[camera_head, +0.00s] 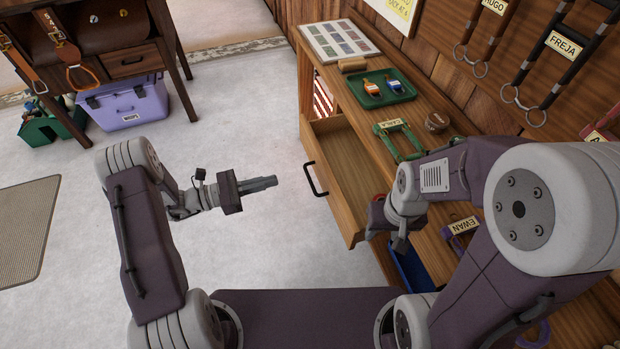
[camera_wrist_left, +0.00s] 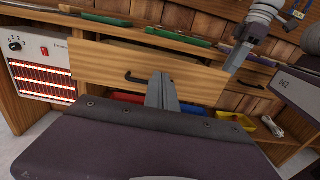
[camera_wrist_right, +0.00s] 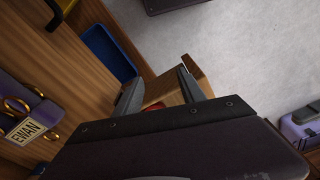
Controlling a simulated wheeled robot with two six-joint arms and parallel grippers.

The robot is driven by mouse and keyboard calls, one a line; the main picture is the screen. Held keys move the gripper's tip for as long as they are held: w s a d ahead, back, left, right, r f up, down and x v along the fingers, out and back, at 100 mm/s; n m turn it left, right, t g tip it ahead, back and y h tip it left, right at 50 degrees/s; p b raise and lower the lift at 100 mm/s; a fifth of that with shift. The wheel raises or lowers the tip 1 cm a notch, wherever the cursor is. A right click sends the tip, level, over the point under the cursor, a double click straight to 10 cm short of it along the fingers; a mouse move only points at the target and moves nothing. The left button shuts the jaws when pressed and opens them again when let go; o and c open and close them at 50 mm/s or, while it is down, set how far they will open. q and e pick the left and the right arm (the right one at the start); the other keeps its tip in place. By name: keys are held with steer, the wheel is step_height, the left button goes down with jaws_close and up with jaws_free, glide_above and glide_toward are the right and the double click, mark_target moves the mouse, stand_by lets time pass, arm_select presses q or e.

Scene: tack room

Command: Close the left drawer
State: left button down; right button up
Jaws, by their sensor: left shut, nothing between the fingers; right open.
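The left drawer (camera_head: 346,172) of the wooden bench stands pulled out, and its inside looks empty in the head view. Its black handle (camera_head: 316,179) faces left, toward my left gripper. In the left wrist view the drawer front (camera_wrist_left: 150,72) and its handle (camera_wrist_left: 150,79) are ahead of the fingers. My left gripper (camera_head: 262,184) is shut and empty, apart from the handle with a gap of floor between. My right gripper (camera_head: 399,244) is beside the near end of the open drawer; its fingers (camera_wrist_right: 158,90) are spread and empty in the right wrist view.
A red-grilled heater (camera_wrist_left: 45,80) stands under the bench. A blue bin (camera_head: 410,268) sits below. Floor left of the drawer is clear.

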mark_target(325, 171)
arm_select(q)
steer(key=x, duration=0.4)
steer(key=b+x, duration=0.1)
steer(key=x, duration=0.3)
steer(key=s+b+x, duration=0.1)
steer(key=x, duration=0.3)
steer(key=shift+w+d+f, duration=0.1)
steer(key=shift+d+f, duration=0.2)
steer(key=shift+f, duration=0.05)
steer(key=shift+w+d, duration=0.1)
steer(key=shift+d, duration=0.2)
arm_select(e)
steer(key=f, duration=0.1)
steer(key=s+f, duration=0.1)
steer(key=shift+s+f, duration=0.2)
steer(key=shift+f, duration=0.2)
arm_select(q)
steer(key=b+x, duration=0.2)
steer(key=x, duration=1.1)
steer(key=shift+w+d, duration=0.15)
steer(key=shift+w+d+r, duration=0.1)
steer(key=shift+d, duration=0.15)
arm_select(e)
step_height(325, 171, down, 2)
